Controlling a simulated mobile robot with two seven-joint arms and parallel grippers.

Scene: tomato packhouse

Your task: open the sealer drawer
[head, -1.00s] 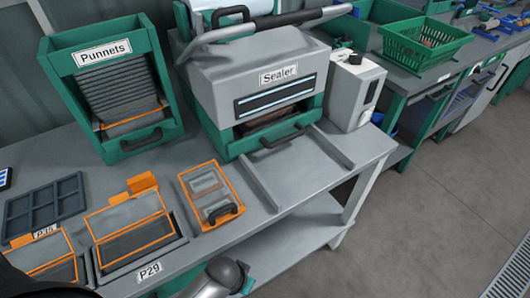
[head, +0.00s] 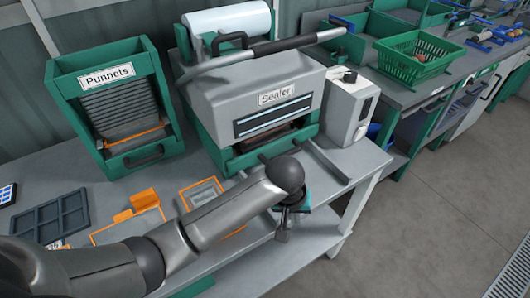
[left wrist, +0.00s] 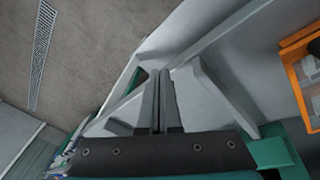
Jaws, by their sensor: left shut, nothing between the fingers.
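The grey sealer (head: 262,85) with its label stands at the back of the bench in the head view. Its green drawer front (head: 232,162) is low on the machine and looks shut. My arm covers part of the drawer front, and its handle is mostly hidden. My left gripper (head: 281,236) hangs at the front edge of the bench, in front of the sealer and apart from the drawer. In the left wrist view its fingers (left wrist: 162,75) are together and empty. My right gripper is not in view.
Two raised grey rails, one clear at right (head: 328,162), run forward from the sealer. A white box (head: 349,105) stands beside it. The green punnet rack (head: 118,100) is at left. Orange-framed trays (head: 203,192) lie partly behind my arm. Open floor (head: 440,200) is at right.

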